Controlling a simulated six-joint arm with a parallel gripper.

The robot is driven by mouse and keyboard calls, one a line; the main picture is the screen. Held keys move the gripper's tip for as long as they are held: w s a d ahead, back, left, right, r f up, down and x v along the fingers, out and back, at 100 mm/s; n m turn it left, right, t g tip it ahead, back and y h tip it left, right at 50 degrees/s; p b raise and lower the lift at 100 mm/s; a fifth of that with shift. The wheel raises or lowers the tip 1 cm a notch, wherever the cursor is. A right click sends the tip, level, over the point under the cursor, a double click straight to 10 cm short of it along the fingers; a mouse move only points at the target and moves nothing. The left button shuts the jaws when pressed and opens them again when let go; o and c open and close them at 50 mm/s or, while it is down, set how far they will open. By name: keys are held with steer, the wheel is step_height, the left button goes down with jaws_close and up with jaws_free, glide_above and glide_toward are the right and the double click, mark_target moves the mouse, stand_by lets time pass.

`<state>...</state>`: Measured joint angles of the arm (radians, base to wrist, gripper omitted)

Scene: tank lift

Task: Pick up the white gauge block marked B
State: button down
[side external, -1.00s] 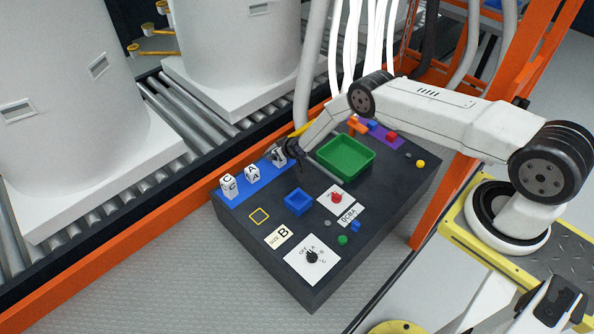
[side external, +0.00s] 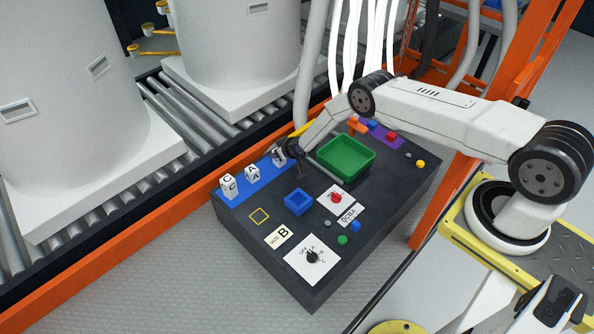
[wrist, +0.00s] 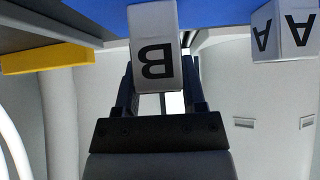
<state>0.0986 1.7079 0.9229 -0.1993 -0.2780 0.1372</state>
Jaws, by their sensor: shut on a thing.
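The white gauge block marked B (wrist: 155,50) is between the two dark fingers of my gripper (wrist: 160,78) in the wrist view, its letter upside down there. My gripper is shut on it, one finger along each side. In the side view the block (side external: 278,157) shows at the right part of the blue strip (side external: 240,190), partly hidden by my gripper (side external: 288,153). It seems to be at the strip; I cannot tell any gap under it.
White blocks marked A (side external: 252,173) and C (side external: 228,184) stand on the strip to the left. A green tray (side external: 346,157), a blue open box (side external: 298,202), a yellow square outline (side external: 260,216) and a dial (side external: 312,257) are on the dark bench. Large white tanks stand behind.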

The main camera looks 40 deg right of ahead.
steer(key=shift+r, duration=0.1)
steer(key=shift+w+r, duration=0.1)
steer(key=shift+r, duration=1.4)
steer(key=shift+s+r, duration=0.5)
steer(key=shift+r, duration=0.05)
steer(key=s+f+v, duration=0.2)
steer(key=v, duration=1.3)
steer(key=shift+s+a, duration=0.25)
steer(key=shift+a, duration=0.15)
